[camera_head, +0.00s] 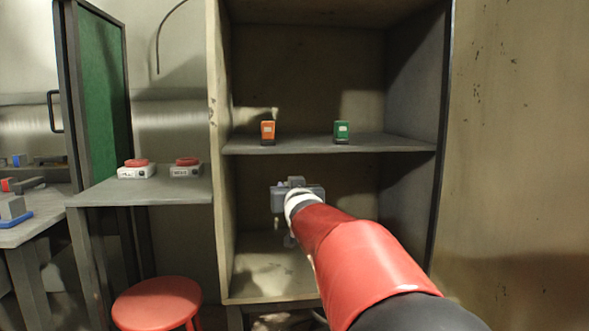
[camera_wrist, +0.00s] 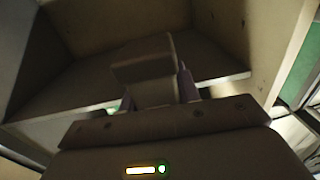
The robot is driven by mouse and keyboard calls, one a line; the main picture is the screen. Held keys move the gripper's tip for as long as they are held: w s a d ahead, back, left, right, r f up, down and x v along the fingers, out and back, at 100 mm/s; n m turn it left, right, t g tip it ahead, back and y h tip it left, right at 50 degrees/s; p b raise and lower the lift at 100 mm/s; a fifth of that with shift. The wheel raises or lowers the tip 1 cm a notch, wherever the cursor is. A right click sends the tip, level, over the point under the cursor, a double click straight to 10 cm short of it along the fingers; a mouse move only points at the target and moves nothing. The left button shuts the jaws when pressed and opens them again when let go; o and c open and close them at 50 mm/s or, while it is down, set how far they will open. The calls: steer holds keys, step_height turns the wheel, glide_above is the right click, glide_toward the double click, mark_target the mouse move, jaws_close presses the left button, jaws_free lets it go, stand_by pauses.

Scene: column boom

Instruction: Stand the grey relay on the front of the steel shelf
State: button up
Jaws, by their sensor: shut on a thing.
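The steel shelf (camera_head: 330,144) is the middle board of an open cabinet. An orange relay (camera_head: 268,132) stands on its left part and a green relay (camera_head: 342,131) right of the middle. My gripper (camera_head: 297,191) is below the board's front edge, before the lower compartment. In the wrist view my gripper (camera_wrist: 155,96) is shut on a grey block, the grey relay (camera_wrist: 143,68), with a finger at each side. In the head view my wrist largely hides the relay. A pale cabinet board edge (camera_wrist: 225,77) shows behind it in the wrist view.
The cabinet's left wall (camera_head: 219,200) is close to my gripper. The shelf front between the two relays is clear.

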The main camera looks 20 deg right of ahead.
steer(key=a+f+n+y, duration=0.1)
steer(key=a+f+y, duration=0.1)
steer(key=f, duration=1.6)
steer(key=a+f+n+y, duration=0.1)
steer(key=a+f, duration=0.3)
steer(key=f, duration=1.4)
steer(key=shift+a+y, duration=0.35)
steer(key=shift+y, duration=0.15)
steer(key=shift+s+f+n, duration=0.1)
steer(key=shift+n, duration=0.2)
